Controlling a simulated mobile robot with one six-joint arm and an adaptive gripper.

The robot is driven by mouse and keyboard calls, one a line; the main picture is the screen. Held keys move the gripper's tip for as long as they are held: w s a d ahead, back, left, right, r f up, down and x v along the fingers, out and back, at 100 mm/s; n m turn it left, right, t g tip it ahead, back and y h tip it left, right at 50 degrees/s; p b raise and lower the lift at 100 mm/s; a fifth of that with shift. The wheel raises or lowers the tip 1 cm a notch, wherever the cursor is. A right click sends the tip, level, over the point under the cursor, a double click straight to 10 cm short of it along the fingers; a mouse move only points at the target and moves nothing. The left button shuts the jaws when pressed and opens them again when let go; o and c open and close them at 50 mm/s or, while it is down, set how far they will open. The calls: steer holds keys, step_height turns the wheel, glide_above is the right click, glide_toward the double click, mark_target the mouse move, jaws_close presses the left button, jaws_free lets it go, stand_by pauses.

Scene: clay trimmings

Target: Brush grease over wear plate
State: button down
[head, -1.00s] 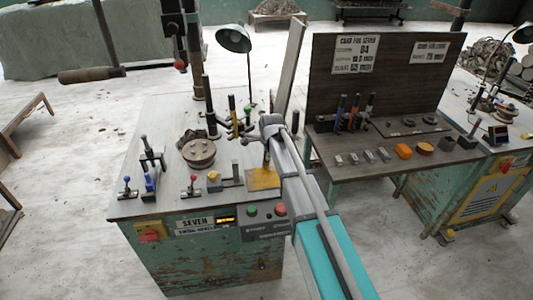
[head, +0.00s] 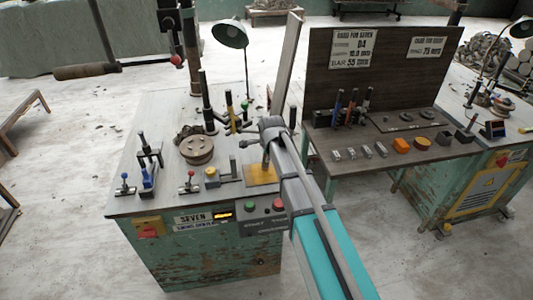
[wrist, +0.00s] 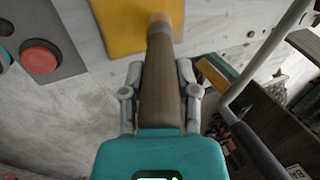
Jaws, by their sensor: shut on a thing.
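The wear plate appears as a flat yellow square (head: 261,180) on the bench top near its front right edge; it also fills the top middle of the wrist view (wrist: 112,22). My gripper (wrist: 160,88) is shut on a brush with a brown wooden handle (wrist: 162,75). The brush points at the plate, and its pale tip (wrist: 160,18) overlaps the yellow surface in the wrist view. I cannot tell whether the tip touches. In the head view my gripper (head: 266,146) is above the plate's far side, and my arm hides part of the right edge.
A round flanged part (head: 197,150) and small clamps stand left of the plate. A green button (head: 250,206) and a red button (head: 278,205) sit on the front panel. A green lamp (head: 229,34) rises behind. A dark side table (head: 400,165) holds small blocks on the right.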

steer(key=shift+s, duration=0.1)
steer(key=shift+s+d+r, duration=0.1)
steer(key=shift+s+d, duration=0.15)
steer(key=shift+s, duration=0.7)
steer(key=shift+s+d, duration=0.2)
steer(key=shift+s, duration=0.7)
steer(key=shift+s+d, duration=0.25)
steer(key=shift+s, duration=0.75)
steer(key=shift+s+d, duration=0.25)
steer(key=shift+s, duration=0.75)
steer(key=shift+w+d, duration=0.2)
steer(key=shift+d, duration=0.55)
steer(key=shift+w+a, duration=0.25)
steer(key=shift+w, duration=0.75)
steer(key=shift+w+a, duration=0.2)
steer(key=shift+w, duration=0.75)
